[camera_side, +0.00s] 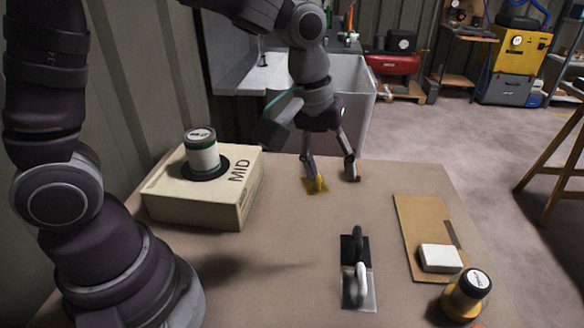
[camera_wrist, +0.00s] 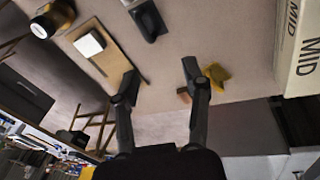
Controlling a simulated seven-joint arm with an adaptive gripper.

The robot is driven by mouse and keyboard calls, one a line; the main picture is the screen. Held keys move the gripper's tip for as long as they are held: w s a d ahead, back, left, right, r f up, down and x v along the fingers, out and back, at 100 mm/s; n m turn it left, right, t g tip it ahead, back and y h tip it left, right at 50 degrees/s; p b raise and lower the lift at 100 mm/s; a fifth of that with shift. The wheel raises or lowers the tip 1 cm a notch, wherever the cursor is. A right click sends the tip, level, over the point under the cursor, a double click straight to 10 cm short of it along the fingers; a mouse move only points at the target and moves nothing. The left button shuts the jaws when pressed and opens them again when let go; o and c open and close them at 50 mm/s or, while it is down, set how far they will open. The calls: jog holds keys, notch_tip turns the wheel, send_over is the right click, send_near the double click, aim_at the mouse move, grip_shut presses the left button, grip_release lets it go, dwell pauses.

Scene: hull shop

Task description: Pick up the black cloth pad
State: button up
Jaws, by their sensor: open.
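A flat, round black pad (camera_side: 222,166) lies on top of the cardboard box (camera_side: 195,212) at the left. My gripper (camera_side: 333,179) is open and empty, pointing down over the far part of the table, right of the box and apart from the pad. In the wrist view my gripper (camera_wrist: 160,78) has bare table between its fingers. The pad does not show there; only the box's side (camera_wrist: 301,45) does.
A yellow cloth-like piece (camera_side: 314,187) lies by one fingertip, a small brown block (camera_wrist: 184,95) by the fingers. A trowel-like tool (camera_side: 358,290) with a black part lies at front. A brown board (camera_side: 416,225) with a white block (camera_side: 440,258) and a yellow-black jar (camera_side: 466,296) are right.

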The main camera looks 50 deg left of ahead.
jog(key=n+g, duration=0.1)
jog(key=n, duration=0.1)
send_near(358, 241)
jog(key=shift+h, duration=0.3)
jog(key=f, duration=0.3)
jog(key=w+f, duration=0.1)
jog(key=f, duration=0.3)
jog(key=d+f, duration=0.1)
jog(key=f, duration=0.2)
jog(key=shift+w+f, duration=0.25)
jog(key=shift+f, duration=0.1)
grip_shut()
